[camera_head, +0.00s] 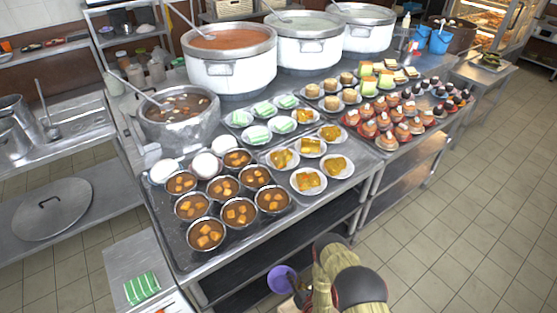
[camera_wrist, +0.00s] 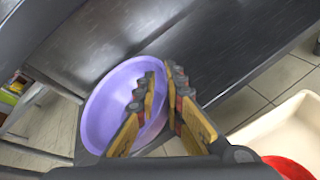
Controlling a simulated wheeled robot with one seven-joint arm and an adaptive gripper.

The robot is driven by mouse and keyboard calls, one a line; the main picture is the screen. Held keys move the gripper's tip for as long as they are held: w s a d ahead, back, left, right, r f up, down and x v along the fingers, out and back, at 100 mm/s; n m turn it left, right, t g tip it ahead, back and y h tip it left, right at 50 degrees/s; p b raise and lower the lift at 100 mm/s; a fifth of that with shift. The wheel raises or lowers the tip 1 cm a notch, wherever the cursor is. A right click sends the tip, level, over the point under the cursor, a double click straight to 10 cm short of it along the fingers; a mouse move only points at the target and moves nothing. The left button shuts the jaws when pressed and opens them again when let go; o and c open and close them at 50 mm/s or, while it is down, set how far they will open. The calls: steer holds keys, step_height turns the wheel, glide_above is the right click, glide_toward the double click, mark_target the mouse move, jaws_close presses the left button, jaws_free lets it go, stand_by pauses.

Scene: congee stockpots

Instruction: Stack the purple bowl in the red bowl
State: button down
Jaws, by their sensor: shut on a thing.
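The purple bowl (camera_head: 281,278) is at the bottom middle of the head view, low beside the front edge of the counter. It also shows in the wrist view (camera_wrist: 104,104), tilted, with its hollow inside visible. My gripper (camera_wrist: 163,72) is shut on its rim at the bowl's right side; the fingers partly cover the bowl. A red, rounded thing (camera_wrist: 288,168), likely the red bowl, shows only in part at the bottom right corner of the wrist view, by a cream tray. The red bowl cannot be made out in the head view.
The cream tray (camera_wrist: 285,122) is right of my gripper. The steel counter (camera_head: 338,195) above holds several soup bowls, dessert plates and large stockpots. Steel shelves (camera_head: 290,245) lie under it. Open tiled floor (camera_head: 455,225) is at the right.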

steer(key=d+r+m+h, duration=0.1)
steer(key=d+r, duration=0.3)
steer(key=r, duration=1)
steer(key=s+d+r+m+h, duration=0.1)
steer(key=d+r+m+h, duration=0.1)
steer(key=r, duration=1.1)
steer(key=s+d+r+m+t+h, duration=0.1)
steer(key=d+r, duration=0.4)
steer(key=r, duration=0.9)
steer(key=shift+s+d+r+h, duration=0.15)
steer(key=shift+d+r+h, duration=0.2)
steer(key=shift+h, duration=0.25)
